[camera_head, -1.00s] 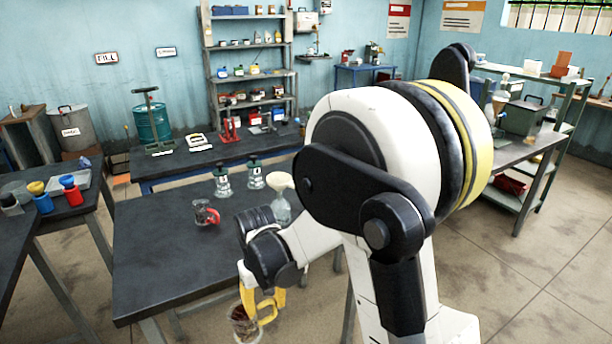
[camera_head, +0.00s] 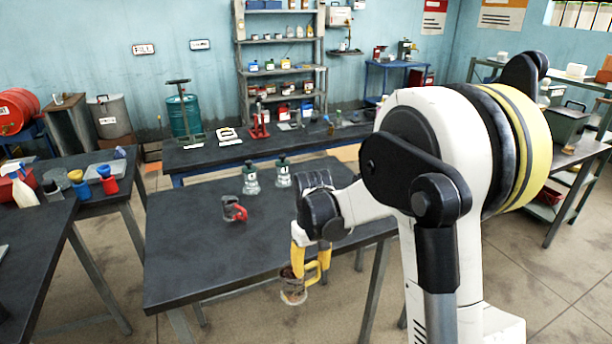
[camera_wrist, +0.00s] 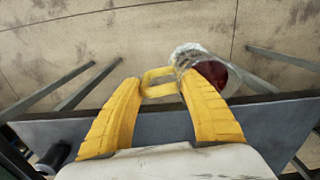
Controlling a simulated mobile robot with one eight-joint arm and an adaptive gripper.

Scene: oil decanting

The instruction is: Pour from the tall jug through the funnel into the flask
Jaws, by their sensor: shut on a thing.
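My gripper (camera_head: 304,248), with yellow fingers, is shut on the yellow handle of a clear glass jug (camera_head: 292,291). In the wrist view, the fingers (camera_wrist: 160,84) close on the handle from both sides, and the jug (camera_wrist: 211,71) shows dark red liquid inside. The flask and funnel are not visible now; my arm covers the part of the table where a flask with a cream funnel showed before.
A small jug with a red handle (camera_head: 234,208) stands on the table (camera_head: 190,250). Two glass bottles with dark green tops (camera_head: 250,178) (camera_head: 283,173) stand at its back. The table's left and front are clear. Another table (camera_head: 95,190) at left holds several containers.

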